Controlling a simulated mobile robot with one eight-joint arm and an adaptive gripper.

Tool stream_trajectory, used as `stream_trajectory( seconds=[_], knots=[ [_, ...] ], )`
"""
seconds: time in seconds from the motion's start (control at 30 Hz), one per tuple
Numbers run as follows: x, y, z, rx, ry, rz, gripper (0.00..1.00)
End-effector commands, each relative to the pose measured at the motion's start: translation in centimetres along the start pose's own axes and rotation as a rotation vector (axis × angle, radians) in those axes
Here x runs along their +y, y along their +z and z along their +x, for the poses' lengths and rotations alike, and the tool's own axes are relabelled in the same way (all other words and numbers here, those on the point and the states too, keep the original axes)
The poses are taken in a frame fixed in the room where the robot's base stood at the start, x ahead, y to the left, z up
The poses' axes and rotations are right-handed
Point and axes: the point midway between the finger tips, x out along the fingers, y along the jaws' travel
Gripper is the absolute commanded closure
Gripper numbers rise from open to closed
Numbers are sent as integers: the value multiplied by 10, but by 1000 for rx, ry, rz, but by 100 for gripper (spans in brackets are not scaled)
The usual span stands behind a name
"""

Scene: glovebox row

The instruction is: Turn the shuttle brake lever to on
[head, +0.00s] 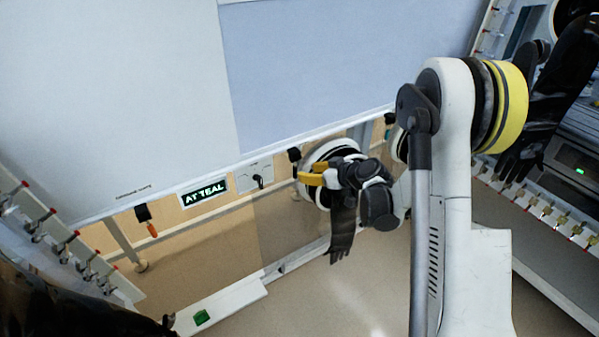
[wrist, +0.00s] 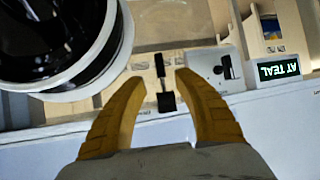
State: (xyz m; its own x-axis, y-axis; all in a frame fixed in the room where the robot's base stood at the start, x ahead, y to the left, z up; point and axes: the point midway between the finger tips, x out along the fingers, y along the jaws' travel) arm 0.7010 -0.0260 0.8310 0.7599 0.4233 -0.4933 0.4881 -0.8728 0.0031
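My gripper (wrist: 158,88) is open, its two yellow fingers apart with nothing between the tips that I can see held. In the wrist view a small black lever (wrist: 165,98) shows in the gap between the fingers, with its plate and label too small to read. It seems to be the black lever (head: 294,155) beside the round glove port in the head view. My gripper (head: 312,174) is close to it there. Another lever with an orange tip (head: 148,222) hangs further left. I cannot tell from labels which one is the shuttle brake.
A white plate with a black knob (head: 257,180) and a lit sign reading AT TEAL (head: 204,192) lie left of the gripper. The round glove port (head: 322,155) with a hanging black glove (head: 342,232) is close to the gripper. A green button (head: 201,317) is low on the left.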

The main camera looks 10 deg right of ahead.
Motion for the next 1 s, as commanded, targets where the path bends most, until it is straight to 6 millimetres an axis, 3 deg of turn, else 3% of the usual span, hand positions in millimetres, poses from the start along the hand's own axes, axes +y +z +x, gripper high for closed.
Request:
stream_trajectory(
  seconds=[0.1, 0.3, 1.0],
  knots=[
    [0, 0, -23, 0, 1, 2, 63],
    [0, 0, -40, 0, 1, 0, 63],
    [0, 0, -42, 0, -1, 0, 63]
  ],
)
